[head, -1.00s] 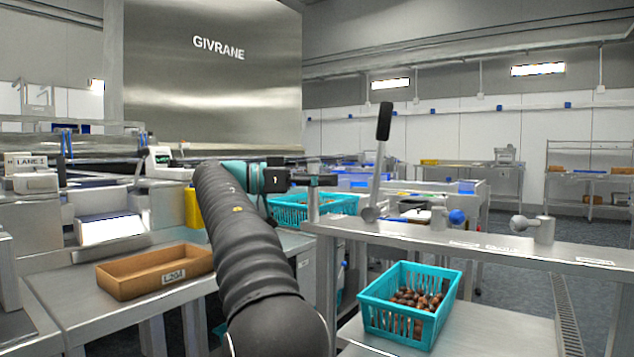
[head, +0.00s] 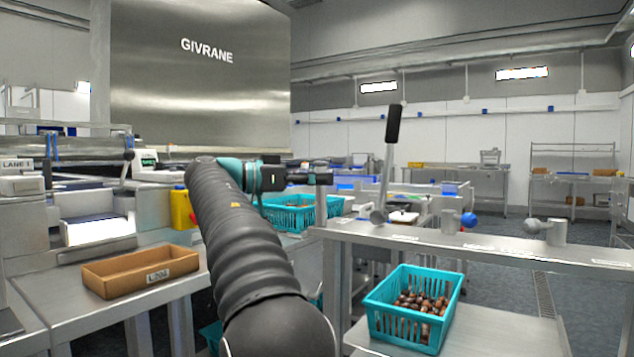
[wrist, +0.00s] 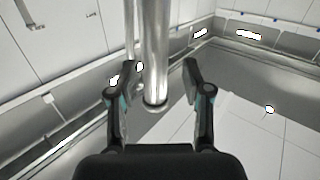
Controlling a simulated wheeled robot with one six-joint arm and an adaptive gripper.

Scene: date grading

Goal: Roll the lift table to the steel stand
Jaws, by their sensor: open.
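A steel table with a narrow top rail (head: 490,250) and a lower deck (head: 492,330) fills the right foreground; it looks like the lift table. A teal basket of brown dates (head: 413,308) stands on its deck. A lever with a black grip (head: 393,124) rises from the rail area. My gripper (head: 322,179) is at the top of a short upright post (head: 320,206) at the rail's left end. In the wrist view my gripper (wrist: 158,78) is open, with a steel post (wrist: 155,55) between or just beyond its fingers; contact is unclear. I cannot tell which furniture is the steel stand.
A bench at left holds a brown tray (head: 140,272) marked L204. A second teal basket (head: 300,212) and a yellow container (head: 182,207) stand behind my arm. Steel tables (head: 480,168) line the back wall. Grey floor (head: 590,275) is open at right.

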